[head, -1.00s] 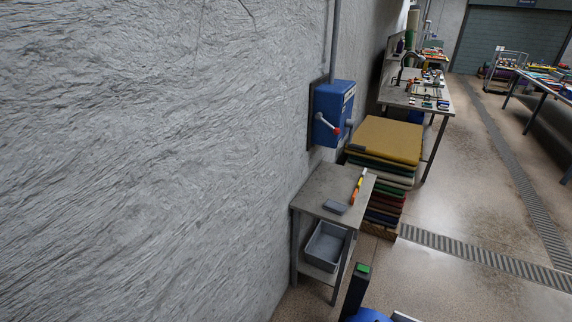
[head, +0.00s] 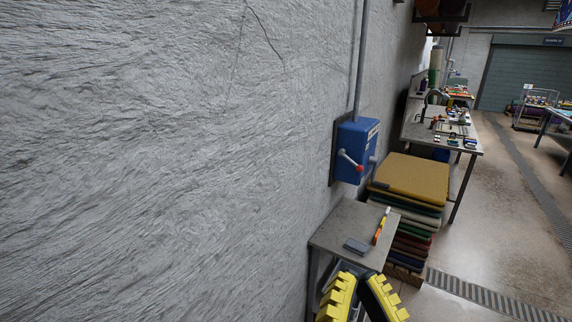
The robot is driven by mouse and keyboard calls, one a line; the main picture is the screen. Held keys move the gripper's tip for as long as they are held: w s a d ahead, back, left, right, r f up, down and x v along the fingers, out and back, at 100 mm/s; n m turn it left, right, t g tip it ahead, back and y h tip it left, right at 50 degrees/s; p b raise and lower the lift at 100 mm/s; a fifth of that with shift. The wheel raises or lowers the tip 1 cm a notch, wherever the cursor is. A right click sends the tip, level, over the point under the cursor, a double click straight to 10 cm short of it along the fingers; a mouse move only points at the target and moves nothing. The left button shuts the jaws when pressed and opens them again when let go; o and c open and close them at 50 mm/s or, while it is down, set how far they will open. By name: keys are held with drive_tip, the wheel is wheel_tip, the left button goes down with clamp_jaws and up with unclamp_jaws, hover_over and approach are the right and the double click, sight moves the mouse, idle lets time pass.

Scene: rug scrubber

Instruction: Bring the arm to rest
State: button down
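My gripper (head: 361,298) shows at the bottom of the head view, with two yellow ridged fingers set apart. It is open, and I see nothing held between them. The rest of my arm is mostly out of view.
A blue switch box (head: 355,150) juts from the rough wall (head: 160,160). Stacked rugs (head: 412,178) and a workbench (head: 462,143) stand beyond. Floor at right (head: 500,230) is clear.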

wheel_tip(320, 180, up, 23)
drive_tip(key=n+p, duration=0.2)
drive_tip(key=p, duration=2)
drive_tip(key=shift+p, duration=0.4)
